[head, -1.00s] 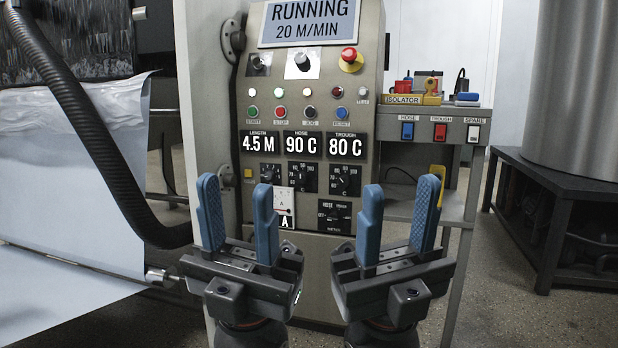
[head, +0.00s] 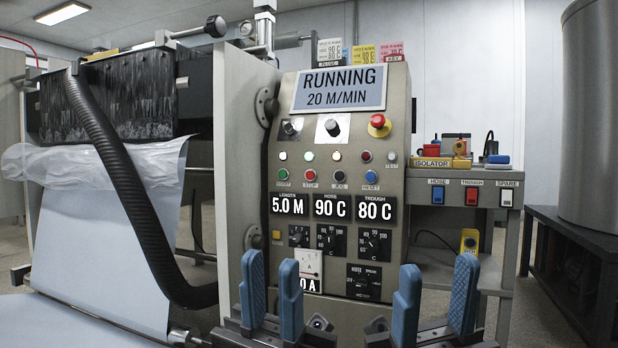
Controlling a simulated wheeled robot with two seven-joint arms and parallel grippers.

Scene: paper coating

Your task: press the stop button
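The red stop button (head: 310,175) is in the lower row of buttons on the grey control panel (head: 345,275), between a green start button (head: 283,174) and a dark jog button (head: 340,176). A separate red mushroom button (head: 379,121) on a yellow collar sits at the upper right of the panel. The display (head: 339,88) reads RUNNING 20 M/MIN. My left gripper (head: 271,293) is open and empty in front of the panel's lower part, below the buttons. My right gripper (head: 436,303) is open and empty to its right. Neither touches the panel.
A black hose (head: 125,180) curves down left of the panel, beside the white paper web (head: 100,235). A bench (head: 465,174) with hose, trough and spare switches stands at the right, with small tools on it. A large tank (head: 590,115) is at the far right.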

